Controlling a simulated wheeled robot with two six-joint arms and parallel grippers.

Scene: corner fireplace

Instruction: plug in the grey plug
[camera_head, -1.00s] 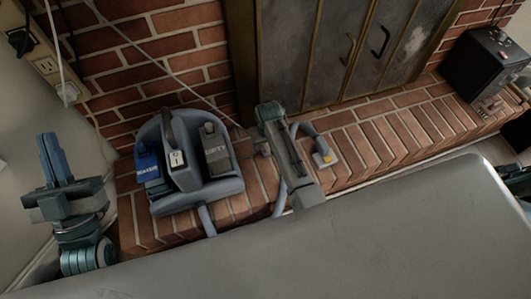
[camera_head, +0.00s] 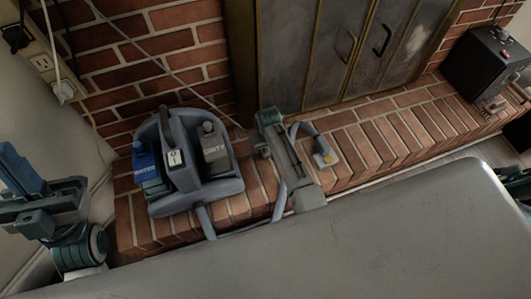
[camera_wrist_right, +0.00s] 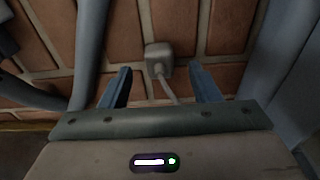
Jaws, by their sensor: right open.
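The grey plug (camera_wrist_right: 160,58) lies on the brick hearth in the right wrist view, its cord running down toward my gripper. My right gripper (camera_wrist_right: 160,88) is open, with a blue finger on each side of the plug's cord and the plug beyond the tips. In the head view my right gripper (camera_head: 267,138) is over the hearth, seen from behind; the plug cannot be made out there. My left gripper (camera_head: 20,172) is at the left edge, partly cut off; its jaw gap is unclear. A wall outlet (camera_head: 42,62) shows at upper left, with a white plug (camera_head: 63,90) near it.
A grey-blue carpet cleaner (camera_head: 205,188) stands on the hearth left of my right gripper. Its hose tool (camera_head: 326,158) lies to the right. A black box (camera_head: 485,65) sits at the far right. Hearth bricks (camera_head: 400,130) between are bare.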

